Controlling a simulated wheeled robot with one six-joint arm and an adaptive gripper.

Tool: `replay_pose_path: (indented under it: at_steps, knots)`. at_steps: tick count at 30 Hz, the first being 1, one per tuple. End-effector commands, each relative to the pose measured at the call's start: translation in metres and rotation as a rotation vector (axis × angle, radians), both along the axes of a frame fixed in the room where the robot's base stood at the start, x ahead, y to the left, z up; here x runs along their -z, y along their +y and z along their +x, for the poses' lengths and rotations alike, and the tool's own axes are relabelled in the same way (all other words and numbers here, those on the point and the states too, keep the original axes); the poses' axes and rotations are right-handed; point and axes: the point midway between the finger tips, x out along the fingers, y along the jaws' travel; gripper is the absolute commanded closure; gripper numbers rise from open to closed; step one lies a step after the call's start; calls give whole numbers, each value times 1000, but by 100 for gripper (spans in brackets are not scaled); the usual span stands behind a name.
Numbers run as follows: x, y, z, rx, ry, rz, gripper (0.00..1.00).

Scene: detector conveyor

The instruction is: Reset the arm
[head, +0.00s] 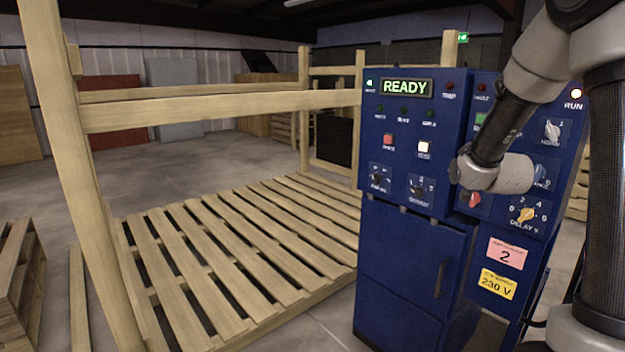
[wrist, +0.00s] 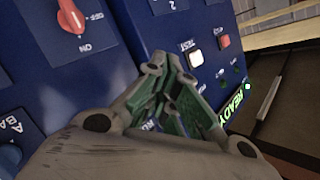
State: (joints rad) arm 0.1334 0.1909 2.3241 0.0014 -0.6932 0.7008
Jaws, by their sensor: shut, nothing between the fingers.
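My arm reaches in from the right in the head view, in front of a blue control cabinet (head: 408,262). My gripper (wrist: 182,82) shows in the wrist view with its fingers closed and nothing between them. It is apart from the white button (wrist: 195,58) and the red button (wrist: 224,41) on the panel, as far as I can tell. In the head view the gripper is hidden behind the arm. The cabinet's display (head: 405,88) reads READY in green. The lamp above RUN (head: 576,94) is lit.
A red rotary switch (wrist: 71,17) and a yellow DELAY knob (head: 526,214) sit on the panel. A wooden slatted platform (head: 240,245) with upright posts stands left of the cabinet. Open concrete floor (head: 200,165) lies behind it. A pallet (head: 18,275) is at far left.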

Motion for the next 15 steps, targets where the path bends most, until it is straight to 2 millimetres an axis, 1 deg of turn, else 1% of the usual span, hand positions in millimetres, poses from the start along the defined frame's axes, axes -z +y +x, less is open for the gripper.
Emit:
replay_pose_path:
  at_steps: [1, 2, 3, 5, 6, 8, 9, 10, 11, 12, 14, 15]
  knots:
    - [25, 2, -15, -21, 136, -46, 100]
    - [38, 4, -28, -41, 223, -77, 100]
    - [53, 8, -47, -73, 333, -117, 100]
    - [68, 15, -80, -131, 489, -172, 100]
    - [74, 21, -104, -177, 586, -205, 100]
    - [79, 29, -145, -252, 722, -251, 100]
    - [78, 35, -174, -306, 806, -280, 100]
    - [76, 40, -196, -348, 866, -298, 100]
    - [74, 44, -220, -391, 922, -317, 100]
    - [68, 50, -252, -451, 990, -340, 100]
    - [58, 58, -297, -529, 1068, -369, 100]
    - [51, 62, -322, -569, 1103, -384, 100]
